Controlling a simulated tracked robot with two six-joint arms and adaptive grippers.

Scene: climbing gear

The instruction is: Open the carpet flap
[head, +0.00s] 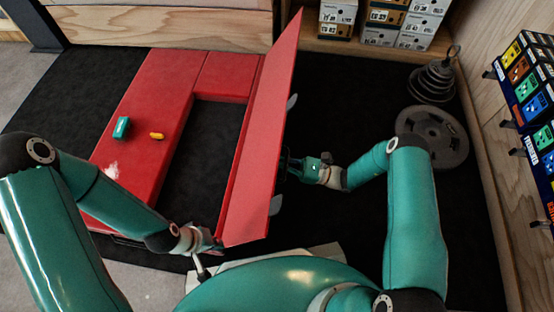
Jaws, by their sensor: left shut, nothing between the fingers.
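The red carpet flap (268,140) stands up steeply along the right side of a rectangular opening in the red mat (155,110). The opening shows a dark floor inside. My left gripper (218,243) is shut and empty at the near end of the flap, by its lower near corner; I cannot tell whether it touches. My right gripper (288,166) is on the right side of the flap, close to its outer face. Its fingers are dark and partly hidden, so their opening is unclear.
A green block (122,128) and a yellow piece (157,136) lie on the mat. Weight plates (433,135) lie and stack at the right on black flooring. Shoe boxes (385,20) stand at the back, and a wooden wall with colourful boxes (525,85) is at the right.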

